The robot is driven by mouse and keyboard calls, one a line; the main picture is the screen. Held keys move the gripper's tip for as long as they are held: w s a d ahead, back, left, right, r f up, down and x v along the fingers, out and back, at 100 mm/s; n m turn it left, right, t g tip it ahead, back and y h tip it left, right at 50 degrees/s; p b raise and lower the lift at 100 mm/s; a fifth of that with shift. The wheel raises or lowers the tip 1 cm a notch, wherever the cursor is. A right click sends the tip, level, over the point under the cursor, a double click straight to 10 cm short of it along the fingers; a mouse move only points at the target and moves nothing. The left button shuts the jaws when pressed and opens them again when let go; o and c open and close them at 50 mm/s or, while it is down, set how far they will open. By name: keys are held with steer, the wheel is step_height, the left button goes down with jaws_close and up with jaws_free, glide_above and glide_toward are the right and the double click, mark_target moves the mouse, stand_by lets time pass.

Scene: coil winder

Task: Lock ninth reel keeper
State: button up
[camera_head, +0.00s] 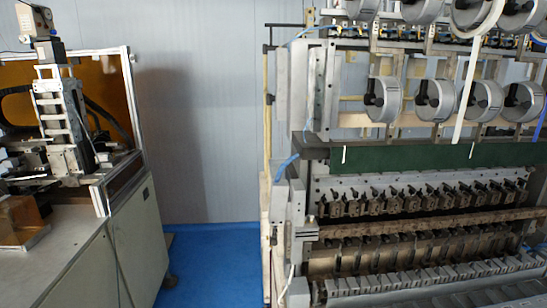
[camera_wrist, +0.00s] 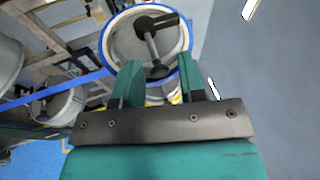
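In the wrist view a grey reel (camera_wrist: 121,42) with a blue rim lies just beyond my gripper. Its keeper (camera_wrist: 151,45) crosses the reel's face, with a dark block at the upper end and a dark knob at the lower end. My gripper (camera_wrist: 158,70) has two green fingers spread apart, with the lower knob appearing between them. I cannot tell whether they touch it. In the head view several grey reels (camera_head: 436,100) with dark keepers hang in rows on the winder. I cannot tell which is the ninth. My gripper does not show there.
More reels (camera_wrist: 58,103) and a blue strap (camera_wrist: 60,90) are at the left of the wrist view. The winder's frame (camera_head: 294,85) stands right in the head view, a workbench (camera_head: 65,265) left. Blue floor (camera_head: 215,260) is clear between them.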

steer(key=r+b+v, duration=0.1)
steer(key=b+v, duration=0.2)
steer(key=v, duration=0.4)
steer(key=shift+s+a+r+b, duration=0.15)
steer(key=shift+s+r+b, duration=0.1)
steer(key=shift+r+b, duration=0.1)
stand_by(0.4)
